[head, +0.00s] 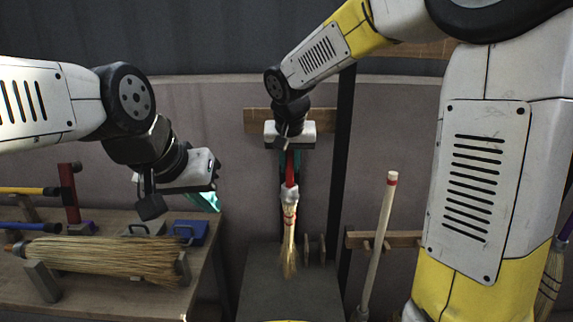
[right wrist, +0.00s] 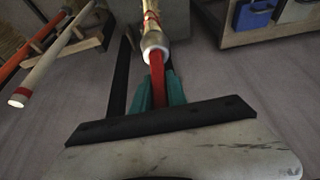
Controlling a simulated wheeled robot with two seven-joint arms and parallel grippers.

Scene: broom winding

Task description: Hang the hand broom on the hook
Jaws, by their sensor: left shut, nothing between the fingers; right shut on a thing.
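The hand broom (head: 289,235) has a red handle, a pale collar and straw bristles. It hangs bristles down from my right gripper (head: 290,160), whose teal fingers are shut on the red handle. The right wrist view also shows the broom (right wrist: 154,45) held in the right gripper (right wrist: 158,95). A wooden wall board (head: 257,121) is behind the right gripper; no hook is distinguishable on it, as the gripper covers its middle. My left gripper (head: 206,201) is shut and empty, above the right end of the workbench.
The workbench (head: 95,305) at left carries a large straw broom (head: 105,256), a blue box (head: 190,232) and several tools. A dark grey block (head: 290,300) stands below the hand broom. A pale pole (head: 378,240) leans right of a dark post (head: 342,150).

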